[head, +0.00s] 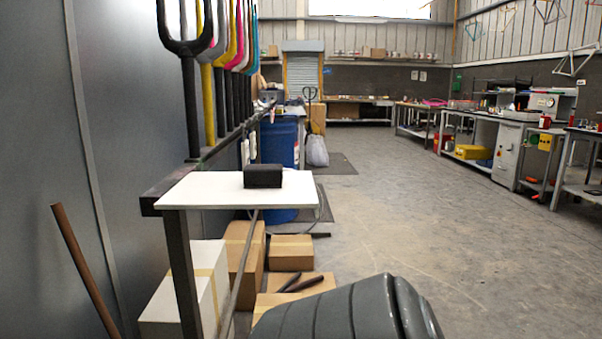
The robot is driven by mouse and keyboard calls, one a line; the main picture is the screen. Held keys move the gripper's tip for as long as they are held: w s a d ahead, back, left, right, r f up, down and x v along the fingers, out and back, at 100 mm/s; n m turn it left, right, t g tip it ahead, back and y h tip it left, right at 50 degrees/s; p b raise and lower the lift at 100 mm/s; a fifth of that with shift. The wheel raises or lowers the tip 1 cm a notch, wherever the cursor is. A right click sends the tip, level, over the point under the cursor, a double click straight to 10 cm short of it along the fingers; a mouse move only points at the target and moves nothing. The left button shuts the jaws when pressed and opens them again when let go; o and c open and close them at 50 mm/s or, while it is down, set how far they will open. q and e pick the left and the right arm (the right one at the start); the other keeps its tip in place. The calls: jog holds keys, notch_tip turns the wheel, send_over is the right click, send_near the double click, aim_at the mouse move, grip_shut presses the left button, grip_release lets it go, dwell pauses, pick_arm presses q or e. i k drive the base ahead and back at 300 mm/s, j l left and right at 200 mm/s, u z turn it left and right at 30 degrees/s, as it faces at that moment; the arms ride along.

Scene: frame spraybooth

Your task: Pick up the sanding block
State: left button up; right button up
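A small dark, nearly black block (263,176), which looks like the sanding block, lies on a white shelf top (220,193) left of the picture's middle. It sits near the shelf's back edge, with bare white surface to its left and right. Nothing touches it from above. Neither of my grippers shows in the head view, so their distance from the block cannot be seen.
A rail with upright coloured frame forks (210,75) stands behind the shelf's left side. Cardboard boxes (291,252) lie below and beyond the shelf. A dark grey ribbed, lid-like shape (340,312) fills the bottom middle. The concrete floor (440,230) to the right is open.

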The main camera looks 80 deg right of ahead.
aim_at(255, 176)
jog(key=z, duration=1.85)
